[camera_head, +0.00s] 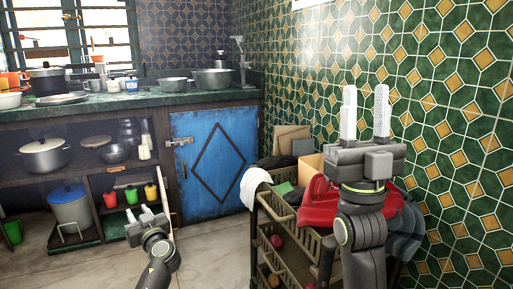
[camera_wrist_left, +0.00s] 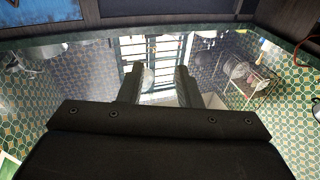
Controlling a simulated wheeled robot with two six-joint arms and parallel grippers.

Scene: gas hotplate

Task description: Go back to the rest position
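My left gripper (camera_head: 141,213) is low at the lower left of the head view, in front of the dark wooden shelves. In the left wrist view its two dark fingers (camera_wrist_left: 158,85) stand apart with nothing between them. My right gripper (camera_head: 365,110) is raised at the right of the head view, with its pale fingers pointing up. These fingers are apart and empty, in front of the green tiled wall. The right arm hides part of a trolley and of the red cloth on it.
The trolley (camera_head: 296,238) with a red cloth (camera_head: 318,202) and a white cloth (camera_head: 252,187) stands beside my right arm. A green counter (camera_head: 122,99) with pots runs along the back left. A blue cabinet door (camera_head: 214,158) is below it. Some floor (camera_head: 215,245) is clear between.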

